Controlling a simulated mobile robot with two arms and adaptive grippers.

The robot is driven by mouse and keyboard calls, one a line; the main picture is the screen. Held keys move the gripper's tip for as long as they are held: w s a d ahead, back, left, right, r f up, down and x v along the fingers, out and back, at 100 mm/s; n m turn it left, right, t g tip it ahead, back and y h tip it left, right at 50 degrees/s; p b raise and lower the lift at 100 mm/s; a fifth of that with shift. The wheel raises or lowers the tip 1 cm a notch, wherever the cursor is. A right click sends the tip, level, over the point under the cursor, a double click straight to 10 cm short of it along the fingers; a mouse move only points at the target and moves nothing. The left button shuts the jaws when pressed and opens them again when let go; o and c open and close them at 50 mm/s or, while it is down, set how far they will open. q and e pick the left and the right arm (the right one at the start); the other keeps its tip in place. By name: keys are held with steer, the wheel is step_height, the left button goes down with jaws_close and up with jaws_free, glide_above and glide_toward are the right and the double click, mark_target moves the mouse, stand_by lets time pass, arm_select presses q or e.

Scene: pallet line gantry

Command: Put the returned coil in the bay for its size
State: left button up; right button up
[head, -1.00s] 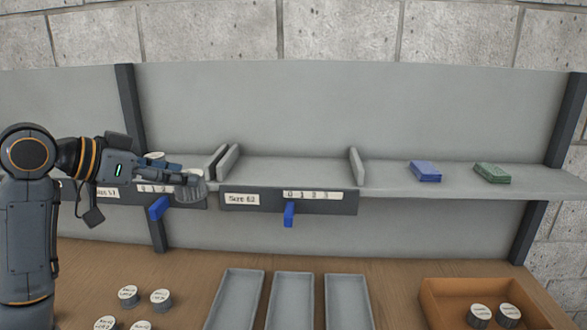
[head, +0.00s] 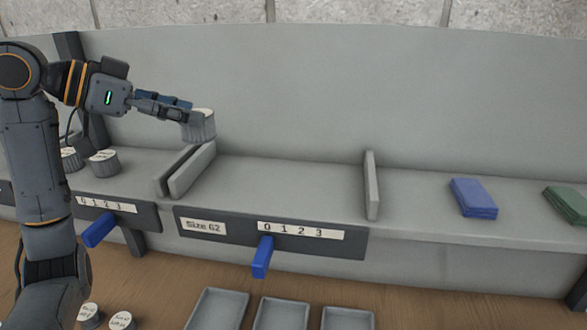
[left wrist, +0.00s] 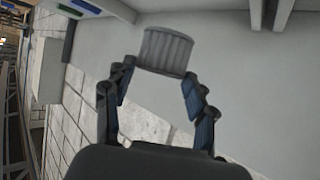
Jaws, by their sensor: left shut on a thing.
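My left gripper (head: 183,112) is shut on a grey ribbed coil (head: 199,125) with a pale top. It holds the coil above the shelf, near the upper end of the paired dividers (head: 190,170). The coil (left wrist: 166,52) also shows at the fingertips in the left wrist view. The Size 62 bay (head: 280,185), right of these dividers, is empty. The bay to their left holds coils, of which one (head: 103,163) shows clearly; its size label is out of view. The size on the held coil cannot be read. My right gripper is not in view.
A blue slider (head: 262,257) hangs under the Size 62 scale, and another (head: 99,230) under the left bay's scale. A single divider (head: 371,185) closes the Size 62 bay at right. Blue pads (head: 473,197) and green pads (head: 567,204) lie farther right. Grey trays (head: 280,314) stand below.

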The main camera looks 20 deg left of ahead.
arm_select(q)
steer(key=shift+d+r, duration=0.1)
steer(key=shift+d, duration=0.25)
steer(key=d, duration=0.1)
steer(key=d+p, duration=0.1)
steer(key=f, duration=0.1)
steer(key=shift+w+d+p, duration=0.4)
steer(key=w+d+f+p, duration=0.1)
steer(key=w+d+f, duration=0.2)
steer(key=w+d+f+p, duration=0.1)
steer(key=w+d+f, duration=0.2)
steer(key=f, duration=0.1)
steer(key=shift+w+d+f, duration=0.1)
steer(key=shift+d+f, duration=0.05)
steer(key=shift+d, duration=0.1)
steer(key=f, duration=0.1)
steer(key=f+p, duration=0.1)
steer(key=f, duration=0.1)
steer(key=shift+w+d+p, duration=0.3)
steer(key=shift+d+p, duration=0.1)
steer(key=shift+f, duration=0.4)
steer(key=shift+s+a+f, duration=0.1)
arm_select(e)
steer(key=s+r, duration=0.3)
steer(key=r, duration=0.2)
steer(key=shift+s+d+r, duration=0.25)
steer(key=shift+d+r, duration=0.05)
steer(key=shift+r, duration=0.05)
arm_select(q)
steer(key=shift+f, duration=0.1)
